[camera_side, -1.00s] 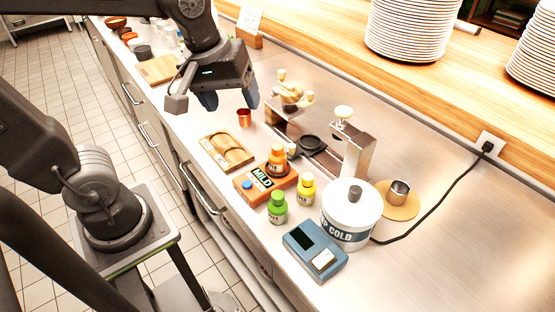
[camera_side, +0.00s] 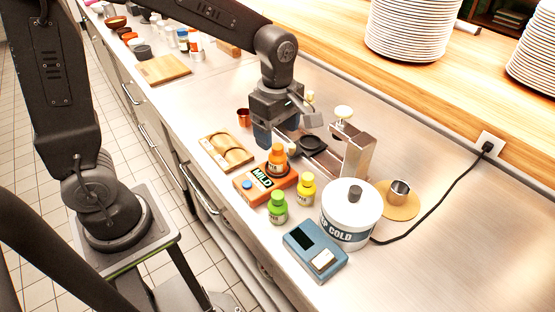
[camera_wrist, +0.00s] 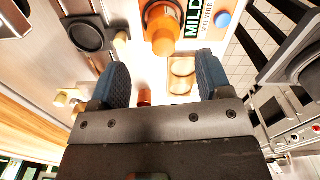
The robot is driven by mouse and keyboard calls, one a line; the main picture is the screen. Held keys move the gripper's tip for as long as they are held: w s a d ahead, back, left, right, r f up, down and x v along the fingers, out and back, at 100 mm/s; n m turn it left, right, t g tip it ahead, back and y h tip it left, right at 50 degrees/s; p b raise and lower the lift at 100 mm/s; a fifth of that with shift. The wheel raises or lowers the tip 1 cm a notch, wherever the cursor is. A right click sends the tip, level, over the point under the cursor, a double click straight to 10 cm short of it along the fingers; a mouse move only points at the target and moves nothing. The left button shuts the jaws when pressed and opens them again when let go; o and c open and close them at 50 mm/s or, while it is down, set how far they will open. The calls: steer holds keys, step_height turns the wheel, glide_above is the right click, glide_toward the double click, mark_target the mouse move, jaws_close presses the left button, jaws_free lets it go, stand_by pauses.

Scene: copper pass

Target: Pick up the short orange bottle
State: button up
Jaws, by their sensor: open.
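The short orange bottle (camera_side: 277,158) stands upright on an orange box labelled MILD (camera_side: 256,183), on the steel counter. In the wrist view the orange bottle (camera_wrist: 163,32) shows at the top, ahead of the fingers and between their lines. My gripper (camera_side: 278,137) is open and empty, just behind and above the bottle in the side view, not touching it as far as I can tell. Its two blue fingers are spread wide in the wrist view (camera_wrist: 162,82).
A yellow bottle (camera_side: 306,190), a green bottle (camera_side: 278,208), a blue device (camera_side: 314,250) and a white tub (camera_side: 351,215) crowd the front. A wooden tray (camera_side: 227,152) and copper cup (camera_side: 243,116) lie left. A metal press (camera_side: 352,155) stands right of my gripper.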

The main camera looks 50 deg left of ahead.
mark_target(278, 146)
steer(key=f, duration=0.5)
steer(key=shift+s+d+f, duration=0.25)
steer(key=shift+d+f, duration=0.1)
steer(key=shift+f, duration=0.65)
steer(key=shift+c, duration=0.2)
steer(key=shift+w, duration=0.1)
steer(key=c, duration=0.8)
steer(key=shift+r, duration=0.2)
steer(key=shift+c, duration=0.3)
